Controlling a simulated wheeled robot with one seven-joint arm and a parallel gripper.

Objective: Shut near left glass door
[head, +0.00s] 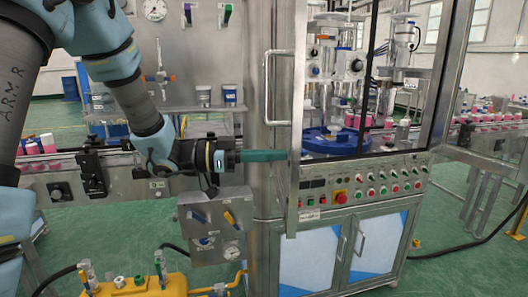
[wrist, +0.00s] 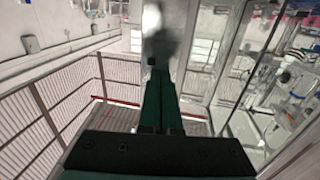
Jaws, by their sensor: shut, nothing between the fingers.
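The near left glass door (head: 294,190) stands swung out from the filling machine and shows nearly edge-on in the head view, its metal frame hanging in front of the control panel's left end. Its bar handle (head: 268,88) sticks out to the left. My gripper (head: 286,155) has its green fingers together, pointing right, with the tips at the door frame below the handle. I cannot tell whether they touch it. In the wrist view the shut fingers (wrist: 162,95) point ahead at a blurred grey upright surface, and nothing is between them.
The control panel (head: 365,188) with buttons and the blue turntable (head: 335,141) are right of the door. A conveyor (head: 60,180) runs behind my arm. Green floor is free in front.

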